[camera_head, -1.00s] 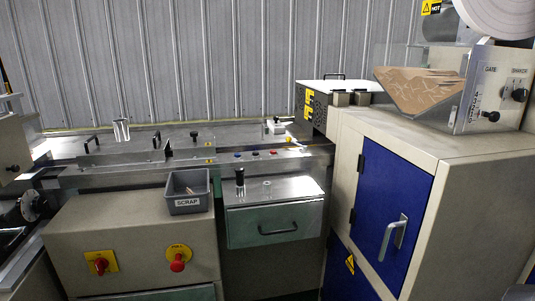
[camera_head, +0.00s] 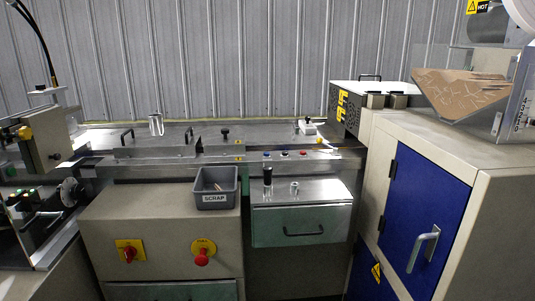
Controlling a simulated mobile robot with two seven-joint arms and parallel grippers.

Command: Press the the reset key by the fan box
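A box with a dark perforated side and yellow labels (camera_head: 344,106), likely the fan box, stands at the back right of the machine bench. A small white device with a dark knob (camera_head: 308,127) sits on the bench top beside the box. No lettering is readable there, so I cannot tell which is the reset key. Neither of my grippers is in view.
A grey scrap bin (camera_head: 216,189) and a black-topped post (camera_head: 268,180) stand in front of the rail. Below are a red rotary switch (camera_head: 129,252) and a red mushroom button (camera_head: 202,255). A blue-doored cabinet (camera_head: 415,200) bounds the right side.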

